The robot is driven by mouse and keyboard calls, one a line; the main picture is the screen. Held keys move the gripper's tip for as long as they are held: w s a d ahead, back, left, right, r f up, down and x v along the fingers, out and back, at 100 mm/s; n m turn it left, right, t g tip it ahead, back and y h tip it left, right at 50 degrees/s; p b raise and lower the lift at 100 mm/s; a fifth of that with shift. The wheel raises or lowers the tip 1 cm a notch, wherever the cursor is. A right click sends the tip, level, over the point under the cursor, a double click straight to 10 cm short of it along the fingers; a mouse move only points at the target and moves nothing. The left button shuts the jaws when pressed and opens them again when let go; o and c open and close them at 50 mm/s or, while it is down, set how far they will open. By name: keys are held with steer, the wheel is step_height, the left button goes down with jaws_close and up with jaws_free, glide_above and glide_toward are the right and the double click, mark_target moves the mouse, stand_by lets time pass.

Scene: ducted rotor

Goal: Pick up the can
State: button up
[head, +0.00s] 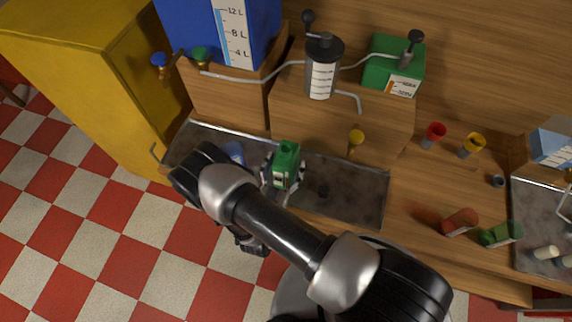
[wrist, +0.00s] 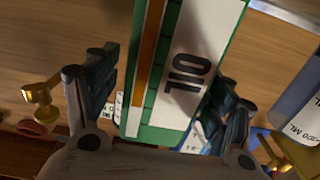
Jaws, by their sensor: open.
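A green oil can (head: 286,164) with a white label stands over the grey metal tray (head: 345,190) in the head view. My gripper (wrist: 167,75) is open, with one finger on each side of the can. In the head view my gripper (head: 281,173) is at the can, partly hidden by my arm. I cannot tell whether either finger touches it.
A large blue tank (head: 200,25) is at back left. A yellow cabinet (head: 90,60) is left.

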steer(key=shift+w+d, duration=0.2)
steer(key=shift+w, duration=0.45)
steer(key=shift+c, duration=0.2)
steer(key=shift+r, duration=0.1)
steer(key=c, duration=1.7)
step_height(320, 180, up, 19)
steer(key=p, duration=0.3)
steer(key=w+a+b, duration=0.1)
steer(key=a+b, duration=0.3)
steer(key=a, duration=0.1)
steer(key=w+a+f+b, duration=0.1)
steer(key=a+b, duration=0.4)
steer(key=w+a+b, duration=0.1)
steer(key=a+b, duration=0.3)
steer(key=a, duration=0.1)
steer(key=shift+w+a+f+b, duration=0.15)
steer(key=shift+w+a+b, duration=0.1)
steer(key=shift+b, duration=0.15)
